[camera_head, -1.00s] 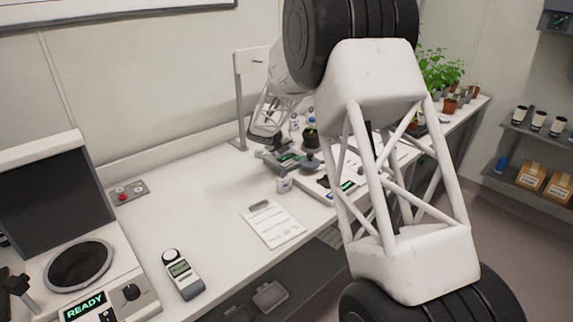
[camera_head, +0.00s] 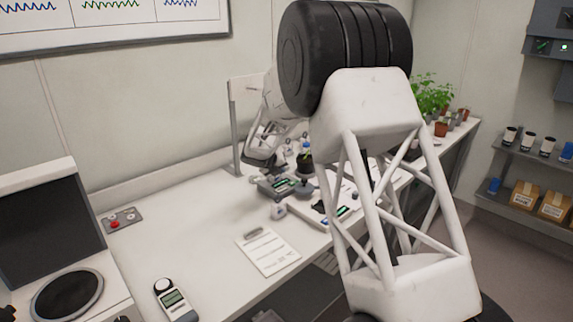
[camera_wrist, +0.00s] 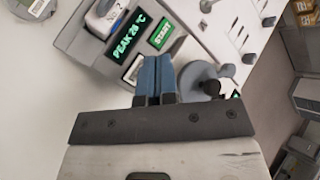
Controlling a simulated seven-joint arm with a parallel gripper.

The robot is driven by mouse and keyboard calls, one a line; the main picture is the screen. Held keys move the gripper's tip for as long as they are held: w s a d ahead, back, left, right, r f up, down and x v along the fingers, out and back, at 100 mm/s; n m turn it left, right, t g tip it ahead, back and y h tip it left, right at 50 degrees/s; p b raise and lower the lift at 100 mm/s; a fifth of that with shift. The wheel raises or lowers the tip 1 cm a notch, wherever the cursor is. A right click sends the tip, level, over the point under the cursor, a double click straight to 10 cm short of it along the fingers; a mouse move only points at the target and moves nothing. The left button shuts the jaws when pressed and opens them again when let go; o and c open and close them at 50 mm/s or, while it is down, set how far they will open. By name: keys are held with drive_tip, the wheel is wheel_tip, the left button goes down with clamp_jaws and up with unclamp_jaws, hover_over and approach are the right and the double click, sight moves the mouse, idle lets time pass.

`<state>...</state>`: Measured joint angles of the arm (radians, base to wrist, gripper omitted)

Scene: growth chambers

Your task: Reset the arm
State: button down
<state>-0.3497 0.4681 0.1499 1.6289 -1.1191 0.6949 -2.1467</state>
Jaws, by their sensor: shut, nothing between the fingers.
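My arm stretches over the white bench in the head view, bent up high at its black elbow joint (camera_head: 345,58). Its far end reaches down toward a group of small devices at the back of the bench. In the wrist view my gripper (camera_wrist: 156,62) has its two blue fingers pressed together, with nothing between them. They point at a grey device with a green display reading "PEAK 26 °C" (camera_wrist: 128,34) and a green START button (camera_wrist: 160,33). I cannot tell whether the fingertips touch it. I cannot make out the fingers clearly in the head view.
A clipboard (camera_head: 268,252), a handheld meter (camera_head: 174,300) and a red-button box (camera_head: 120,221) lie on the bench. A machine with a dark screen (camera_head: 45,215) stands at left. Potted plants (camera_head: 432,95) stand at the far end. A round grey knob (camera_wrist: 201,80) is beside the fingers.

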drive_tip(key=s+d+r+m+g, duration=0.1)
drive_tip(key=s+d+r+m, duration=0.55)
drive_tip(key=s, duration=0.35)
drive_tip(key=s+d+r+m+g+y, duration=0.1)
drive_tip(key=s+d+r+m, duration=0.5)
drive_tip(key=s, duration=0.4)
drive_tip(key=s+d+r+m+g, duration=0.1)
drive_tip(key=s+d+r+m, duration=0.3)
drive_tip(key=s+d+m, duration=0.5)
drive_tip(key=s+d+f+m+g+y, duration=0.1)
drive_tip(key=s+m, duration=0.7)
drive_tip(key=s, duration=1)
drive_tip(key=s+d+f+m+g+y, duration=0.1)
drive_tip(key=s+m, duration=0.8)
drive_tip(key=s, duration=1)
drive_tip(key=shift+d+y, duration=0.45)
drive_tip(key=shift+y, duration=0.65)
drive_tip(key=shift+w, duration=0.15)
